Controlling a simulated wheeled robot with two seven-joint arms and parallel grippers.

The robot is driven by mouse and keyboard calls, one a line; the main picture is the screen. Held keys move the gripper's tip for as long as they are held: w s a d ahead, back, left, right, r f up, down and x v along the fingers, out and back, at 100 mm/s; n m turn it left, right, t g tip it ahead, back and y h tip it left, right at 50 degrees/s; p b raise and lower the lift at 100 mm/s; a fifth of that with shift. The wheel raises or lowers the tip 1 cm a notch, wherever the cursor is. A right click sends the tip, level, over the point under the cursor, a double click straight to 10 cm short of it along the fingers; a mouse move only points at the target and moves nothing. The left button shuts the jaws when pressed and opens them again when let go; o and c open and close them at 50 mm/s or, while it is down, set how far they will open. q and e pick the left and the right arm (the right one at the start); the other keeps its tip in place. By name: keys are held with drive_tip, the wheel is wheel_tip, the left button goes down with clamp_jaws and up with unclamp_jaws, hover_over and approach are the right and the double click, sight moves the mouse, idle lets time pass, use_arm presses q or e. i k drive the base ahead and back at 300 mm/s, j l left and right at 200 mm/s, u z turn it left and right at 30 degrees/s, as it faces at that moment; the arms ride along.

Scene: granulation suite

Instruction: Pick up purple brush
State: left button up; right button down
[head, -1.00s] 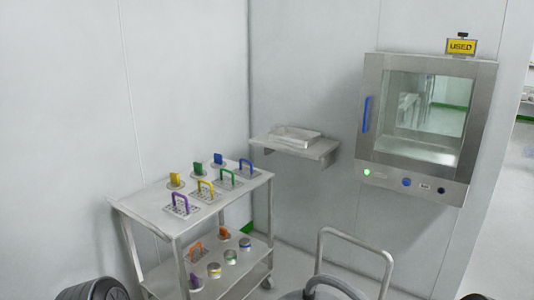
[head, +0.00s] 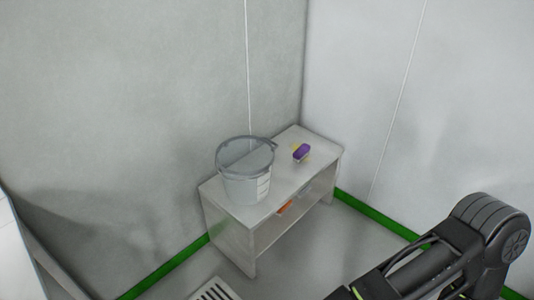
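A small purple brush (head: 301,152) lies on the top of a low white bench (head: 283,185) in the room's corner, right of a bucket. Something yellowish shows at its edge. A black arm of mine comes in at the lower right of the head view. Its fingertips are not clearly visible, and it is well apart from the brush. My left gripper is not in view.
An orange item (head: 285,206) shows on the shelf below. A floor grate (head: 214,290) lies in front. Walls close off the back and right. Floor right of the bench is clear.

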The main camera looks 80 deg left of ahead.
sight(301, 152)
drive_tip(key=u, duration=2.6)
drive_tip(key=i+l+z, duration=0.15)
drive_tip(key=i+l, duration=0.25)
drive_tip(key=i+l+z, duration=0.15)
drive_tip(key=i+l, duration=0.2)
drive_tip(key=i, duration=0.25)
drive_tip(key=i+l+z, duration=0.2)
drive_tip(key=i, duration=0.35)
drive_tip(key=i+j+z, duration=0.2)
drive_tip(key=i+j, duration=0.75)
